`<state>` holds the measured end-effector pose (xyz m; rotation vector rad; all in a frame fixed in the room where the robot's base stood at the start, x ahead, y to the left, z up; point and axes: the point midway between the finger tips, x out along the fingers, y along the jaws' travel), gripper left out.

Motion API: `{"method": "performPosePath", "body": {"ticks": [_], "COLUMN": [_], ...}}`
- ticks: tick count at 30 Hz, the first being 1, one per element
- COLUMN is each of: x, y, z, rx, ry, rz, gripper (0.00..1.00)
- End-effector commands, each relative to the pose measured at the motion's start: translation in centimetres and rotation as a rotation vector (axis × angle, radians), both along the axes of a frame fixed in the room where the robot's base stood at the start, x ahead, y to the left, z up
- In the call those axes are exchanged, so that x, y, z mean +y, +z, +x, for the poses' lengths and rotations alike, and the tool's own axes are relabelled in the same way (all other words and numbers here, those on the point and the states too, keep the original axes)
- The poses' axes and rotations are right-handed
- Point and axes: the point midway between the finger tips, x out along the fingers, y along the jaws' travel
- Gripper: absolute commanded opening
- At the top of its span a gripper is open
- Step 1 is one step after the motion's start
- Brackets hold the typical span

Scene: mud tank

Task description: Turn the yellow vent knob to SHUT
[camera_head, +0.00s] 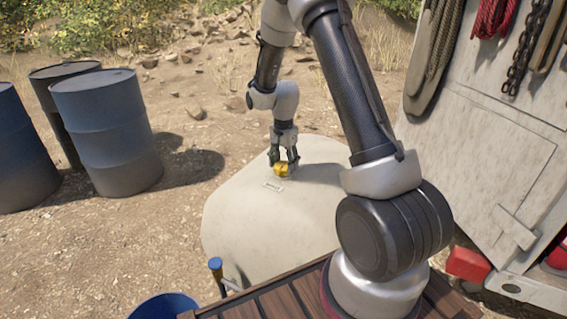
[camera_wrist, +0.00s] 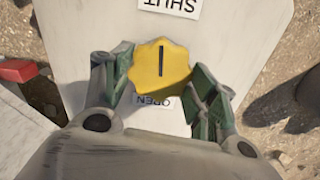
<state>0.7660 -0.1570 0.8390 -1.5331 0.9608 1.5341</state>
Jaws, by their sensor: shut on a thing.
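The yellow vent knob (camera_head: 281,170) stands on top of the pale tank (camera_head: 235,225). In the wrist view the knob (camera_wrist: 160,80) has a scalloped rim and a black line on its face, running up and down the picture, set toward the SHUT label's side. The SHUT label (camera_wrist: 168,6) shows upside down at the top edge. The OPEN label (camera_wrist: 154,102) is partly hidden below the knob. My gripper (camera_head: 284,163) points down over the knob, and its green-grey fingers (camera_wrist: 160,76) are shut on it from left and right.
Several blue drums (camera_head: 110,125) stand on the dirt at left. A blue-handled valve (camera_head: 216,265) and a blue bucket (camera_head: 165,307) are near the tank's front. A pale panel (camera_head: 490,150) hung with ropes and a chain rises at right, with a red box (camera_head: 467,264) below.

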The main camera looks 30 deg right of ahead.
Motion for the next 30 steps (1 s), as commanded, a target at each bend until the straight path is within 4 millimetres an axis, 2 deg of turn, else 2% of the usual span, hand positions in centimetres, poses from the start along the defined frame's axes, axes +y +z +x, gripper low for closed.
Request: {"method": "performPosePath", "body": {"ticks": [10, 25, 26, 29, 30], "x": [-0.03, -0.03, -0.03, -0.03, -0.03], "y": [0.10, 0.10, 0.10, 0.08, 0.07], "z": [0.12, 0.12, 0.12, 0.09, 0.08], "rx": [-0.004, -0.004, -0.004, -0.003, -0.003], "ry": [-0.125, -0.145, -0.145, -0.144, -0.144], "rz": [-0.001, 0.000, 0.000, 0.000, 0.000], "gripper": [0.35, 0.35, 0.60, 0.79, 0.80]}}
